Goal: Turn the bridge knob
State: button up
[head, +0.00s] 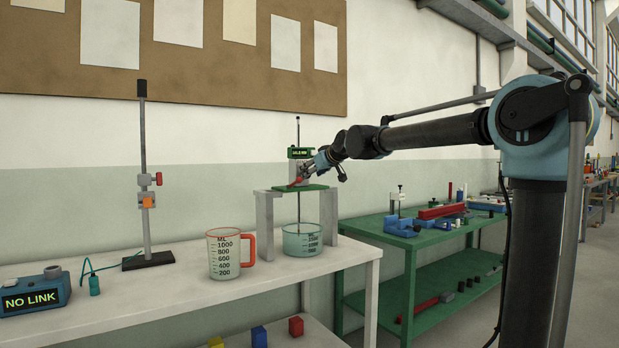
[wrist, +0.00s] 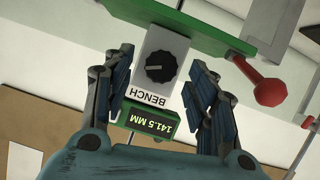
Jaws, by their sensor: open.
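A black round knob (wrist: 160,67) with a pale pointer mark sits on a grey box labelled BENCH (wrist: 147,97) in the wrist view. A green display (wrist: 150,122) beside the box reads 141.5 MM, upside down in this view. In the head view the display (head: 300,153) stands above the green plate (head: 313,188) of a grey-legged bridge. My gripper (wrist: 161,57) is open, one finger on each side of the knob and box, with nothing held. Whether a finger touches the box cannot be told. In the head view my gripper (head: 318,166) hides the knob.
A red ball-ended lever (wrist: 270,92) sticks out from the green plate, right of my fingers. A glass beaker (head: 302,240) stands under the bridge. A red-handled measuring jug (head: 224,255) and a clamp stand (head: 147,200) are to the left on the white bench (head: 200,300).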

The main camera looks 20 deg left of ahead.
jog(key=shift+x, duration=1.4)
jog(key=c, duration=1)
